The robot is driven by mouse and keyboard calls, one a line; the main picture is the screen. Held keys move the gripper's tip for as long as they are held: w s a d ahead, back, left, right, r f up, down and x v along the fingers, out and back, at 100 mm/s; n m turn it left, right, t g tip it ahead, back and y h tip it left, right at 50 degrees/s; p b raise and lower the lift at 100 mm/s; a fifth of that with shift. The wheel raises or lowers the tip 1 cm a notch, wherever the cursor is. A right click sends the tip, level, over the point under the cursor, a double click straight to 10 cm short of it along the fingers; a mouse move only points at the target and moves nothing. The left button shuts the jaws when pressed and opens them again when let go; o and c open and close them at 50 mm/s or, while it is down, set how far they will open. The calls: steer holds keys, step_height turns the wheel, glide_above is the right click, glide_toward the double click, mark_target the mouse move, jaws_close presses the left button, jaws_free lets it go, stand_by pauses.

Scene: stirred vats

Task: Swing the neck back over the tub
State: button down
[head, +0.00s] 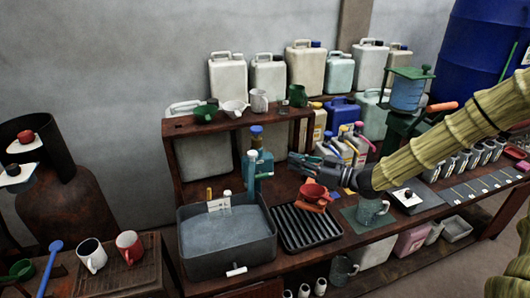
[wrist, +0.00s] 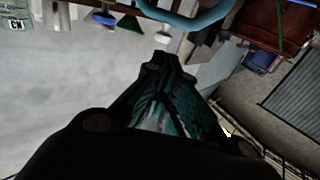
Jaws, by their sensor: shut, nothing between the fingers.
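The grey tub (head: 228,262) stands at the left end of the bench, filled with a grey-blue surface. Behind its right rear edge stands a teal upright fitting (head: 265,162) with a blue top; I cannot clearly make out its neck or which way it points. My gripper (head: 295,163) is shut and empty, right of the fitting and apart from it, above the bench. In the wrist view my gripper's fingers (wrist: 165,75) are together, and a curved teal-blue tube (wrist: 190,22) crosses beyond them at the top; it may be the neck.
A black ribbed rack (head: 305,232) lies right of the tub. A glass mug (head: 370,212) stands further right. A wooden shelf (head: 230,122) with cups rises behind the tub. Pale jerrycans (head: 305,68) line the wall.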

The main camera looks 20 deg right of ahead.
mark_target(254, 164)
steer(key=p+x, duration=0.4)
steer(key=x, duration=0.6)
steer(key=shift+w+a, duration=0.25)
steer(key=shift+f, duration=0.1)
